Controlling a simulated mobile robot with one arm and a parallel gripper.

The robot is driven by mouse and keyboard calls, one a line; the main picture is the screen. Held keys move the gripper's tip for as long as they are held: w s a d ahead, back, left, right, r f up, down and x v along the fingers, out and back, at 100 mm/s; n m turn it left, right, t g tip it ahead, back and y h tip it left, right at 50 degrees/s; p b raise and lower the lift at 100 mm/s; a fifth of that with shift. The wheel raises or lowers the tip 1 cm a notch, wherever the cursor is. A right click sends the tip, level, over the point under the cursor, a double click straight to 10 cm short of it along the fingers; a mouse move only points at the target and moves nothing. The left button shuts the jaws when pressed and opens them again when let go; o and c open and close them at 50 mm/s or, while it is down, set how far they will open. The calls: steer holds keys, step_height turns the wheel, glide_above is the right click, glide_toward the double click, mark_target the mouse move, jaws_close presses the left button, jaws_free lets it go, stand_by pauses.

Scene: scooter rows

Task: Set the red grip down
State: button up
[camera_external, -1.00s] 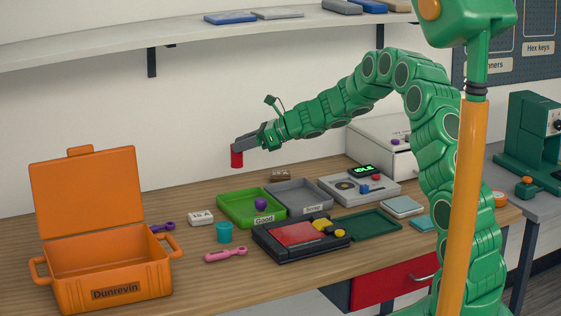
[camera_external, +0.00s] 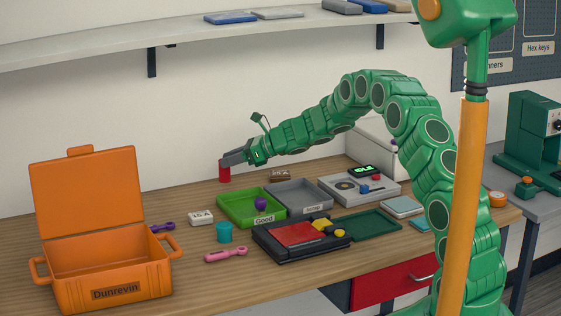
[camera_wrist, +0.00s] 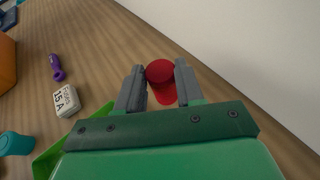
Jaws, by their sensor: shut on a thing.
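The red grip (camera_external: 224,172) is a short red cylinder between the fingertips of my gripper (camera_external: 232,159), near the back of the bench by the wall. In the wrist view the red grip (camera_wrist: 161,76) sits upright between the two grey fingers of my gripper (camera_wrist: 160,85), which are shut on it. Its lower end is close to the bench top (camera_external: 190,192); I cannot tell whether it touches. The fingers hide part of its sides.
A green tray (camera_external: 232,217) labelled Good holds a purple ball (camera_external: 261,203). An open orange case (camera_external: 110,272) stands left. Bare wood surrounds the grip.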

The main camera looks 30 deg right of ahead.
mark_target(224, 174)
steer(key=shift+f, duration=1.55)
steer(key=shift+f, duration=0.15)
steer(key=o, duration=1)
